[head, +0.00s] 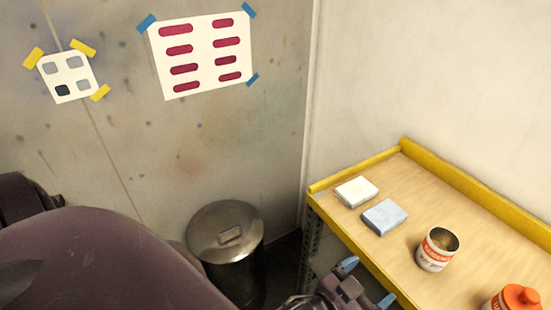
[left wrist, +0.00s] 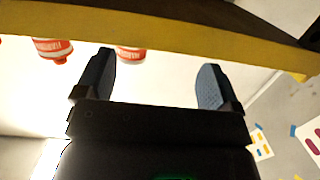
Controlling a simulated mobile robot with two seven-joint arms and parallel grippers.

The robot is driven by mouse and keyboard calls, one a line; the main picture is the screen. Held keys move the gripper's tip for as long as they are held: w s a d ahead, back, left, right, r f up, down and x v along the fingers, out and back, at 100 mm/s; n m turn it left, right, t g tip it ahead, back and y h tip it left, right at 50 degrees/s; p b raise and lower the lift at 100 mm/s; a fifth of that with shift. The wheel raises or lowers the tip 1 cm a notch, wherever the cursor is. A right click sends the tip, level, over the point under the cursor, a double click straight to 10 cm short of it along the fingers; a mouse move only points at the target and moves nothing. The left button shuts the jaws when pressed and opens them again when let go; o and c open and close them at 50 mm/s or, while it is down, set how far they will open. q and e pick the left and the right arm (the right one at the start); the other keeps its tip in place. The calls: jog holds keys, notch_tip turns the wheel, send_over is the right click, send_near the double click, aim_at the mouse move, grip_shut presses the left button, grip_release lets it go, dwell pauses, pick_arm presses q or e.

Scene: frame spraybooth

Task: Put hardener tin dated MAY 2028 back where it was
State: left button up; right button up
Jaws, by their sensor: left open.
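Two tins with red and white labels stand on the wooden bench top. One tin (head: 437,250) has no lid and its inside shows; the other tin (head: 516,298), with an orange-red lid, is cut off by the lower right edge of the head view. Their dates cannot be read, so I cannot tell which is the MAY 2028 one. My left gripper (head: 367,283) is open and empty beside the bench's yellow front edge, left of the tins. In the left wrist view, two red and white tins (left wrist: 53,50) (left wrist: 131,56) show partly, past the open fingers (left wrist: 158,82). My right gripper is not in view.
The bench's yellow rim (head: 360,245) runs along its front. A white block (head: 356,192) and a blue block (head: 384,217) lie at its far left end. A lidded metal bin (head: 226,232) stands on the floor. Taped charts (head: 203,54) (head: 68,77) hang on the wall.

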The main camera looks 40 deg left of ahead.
pick_arm(q)
jog(key=s+a+f+n+g+y, duration=0.1)
jog(key=s+a+f+g+y, duration=0.1)
jog(key=s+a+f, duration=0.2)
jog(key=s+a+f+n+g+y, duration=0.1)
jog(key=s+a+f, duration=0.3)
jog(key=a+f, duration=0.6)
jog(key=a+g+y, duration=0.1)
jog(key=a, duration=0.5)
jog(key=shift+a+f+y, duration=0.15)
jog(key=shift+f+y, duration=0.15)
jog(key=shift+y, duration=0.1)
